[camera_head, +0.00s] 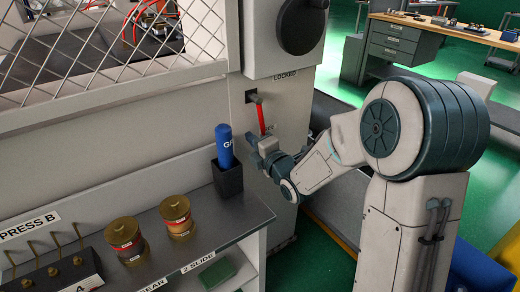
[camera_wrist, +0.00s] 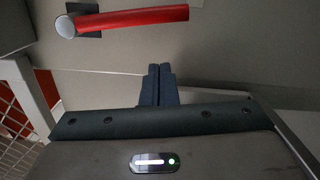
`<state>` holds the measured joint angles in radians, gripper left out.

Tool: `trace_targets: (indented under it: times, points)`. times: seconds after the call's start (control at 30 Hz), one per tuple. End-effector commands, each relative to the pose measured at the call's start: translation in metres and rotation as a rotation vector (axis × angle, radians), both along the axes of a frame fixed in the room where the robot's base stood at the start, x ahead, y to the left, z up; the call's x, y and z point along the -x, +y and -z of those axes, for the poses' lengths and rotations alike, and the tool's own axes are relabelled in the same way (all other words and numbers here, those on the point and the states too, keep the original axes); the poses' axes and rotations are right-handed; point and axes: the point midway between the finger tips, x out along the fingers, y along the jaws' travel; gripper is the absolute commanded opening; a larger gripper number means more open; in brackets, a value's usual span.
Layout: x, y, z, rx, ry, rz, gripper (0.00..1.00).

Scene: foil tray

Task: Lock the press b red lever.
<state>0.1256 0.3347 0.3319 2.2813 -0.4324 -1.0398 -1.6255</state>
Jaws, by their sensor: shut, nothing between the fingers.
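The red lever (camera_head: 260,117) is on the front of the press cabinet, below the label LOCKED (camera_head: 285,77). In the head view it hangs down from its grey pivot, tilted slightly. In the wrist view the red lever (camera_wrist: 132,19) runs across the top, from a round grey pivot cap (camera_wrist: 65,27) to its free end. My gripper (camera_head: 254,140) is near the lever's lower end in the head view. In the wrist view my gripper's fingers (camera_wrist: 160,70) are together and empty, with a visible gap in the picture between their tips and the lever.
A blue bottle (camera_head: 225,146) stands in a dark holder (camera_head: 227,179) on the grey shelf (camera_head: 215,222), just left of my gripper. Two brass cans, one of them this can (camera_head: 176,216), stand further left. Mesh guarding (camera_head: 100,50) is at upper left. A workbench (camera_head: 440,32) stands behind.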

Motion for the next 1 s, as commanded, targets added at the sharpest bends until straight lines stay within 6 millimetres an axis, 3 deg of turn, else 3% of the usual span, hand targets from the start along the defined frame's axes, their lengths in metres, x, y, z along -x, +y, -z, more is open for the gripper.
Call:
trace_targets:
  times: [0.1, 0.27, 1.0]
  points:
    - [-0.013, -0.016, -0.004, 0.002, 0.001, 0.007, 0.00]
    - [-0.020, -0.023, -0.006, 0.002, -0.001, 0.005, 0.00]
    - [-0.033, -0.028, -0.004, 0.043, -0.029, 0.005, 0.00]
